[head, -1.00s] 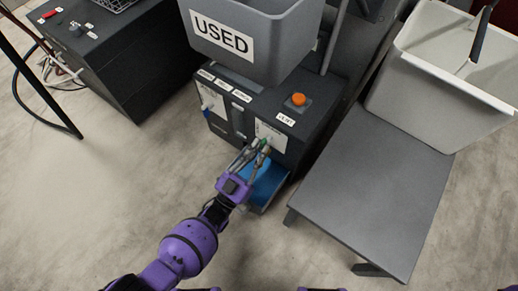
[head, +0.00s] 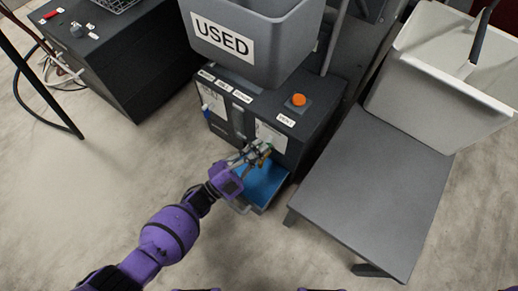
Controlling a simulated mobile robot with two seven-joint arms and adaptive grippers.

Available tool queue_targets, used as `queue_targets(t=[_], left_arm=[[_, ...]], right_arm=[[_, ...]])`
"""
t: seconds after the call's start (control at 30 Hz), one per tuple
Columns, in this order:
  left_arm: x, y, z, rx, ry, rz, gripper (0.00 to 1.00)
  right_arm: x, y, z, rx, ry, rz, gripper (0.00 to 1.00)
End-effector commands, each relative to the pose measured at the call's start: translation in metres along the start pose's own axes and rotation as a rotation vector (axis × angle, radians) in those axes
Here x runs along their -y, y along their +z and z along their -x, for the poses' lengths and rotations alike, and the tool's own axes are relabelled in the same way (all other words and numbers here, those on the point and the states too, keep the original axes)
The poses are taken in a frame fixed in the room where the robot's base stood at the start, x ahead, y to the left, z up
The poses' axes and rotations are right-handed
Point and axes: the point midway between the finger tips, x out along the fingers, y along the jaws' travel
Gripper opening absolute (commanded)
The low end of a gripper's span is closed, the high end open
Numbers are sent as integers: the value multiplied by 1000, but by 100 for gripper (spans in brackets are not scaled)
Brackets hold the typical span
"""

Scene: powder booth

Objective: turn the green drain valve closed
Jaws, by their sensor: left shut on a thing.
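The green drain valve (head: 268,148) is on the front of the dark machine cabinet (head: 311,127), low on its right side; only a small bit of green shows past my fingers. My left gripper (head: 262,150) reaches in from the lower left and is shut on the valve, hiding most of it. The exact angle of the valve handle cannot be told. A blue tray (head: 266,184) sits just under the gripper at the foot of the cabinet. My right gripper is not in the picture.
A grey bin marked USED (head: 262,62) sits over the cabinet. An orange button (head: 298,100) is on the cabinet top. A grey table (head: 370,185) with a light grey tub (head: 430,85) stands at right. A dark cabinet (head: 130,75) stands at back left.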

Motion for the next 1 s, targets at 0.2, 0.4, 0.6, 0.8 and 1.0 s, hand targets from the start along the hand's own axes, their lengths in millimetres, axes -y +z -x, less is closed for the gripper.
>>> queue_targets(t=[0.2,0.4,0.6,0.8,1.0], left_arm=[[1,0,2,2,82,-192,0],[2,-1,2,2,154,-365,0],[2,-1,2,2,218,-520,0],[2,-1,2,1,268,-641,0],[1,0,2,2,300,-715,0]], right_arm=[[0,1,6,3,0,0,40],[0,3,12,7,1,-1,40],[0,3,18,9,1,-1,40],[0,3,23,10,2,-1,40],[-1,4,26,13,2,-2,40]])
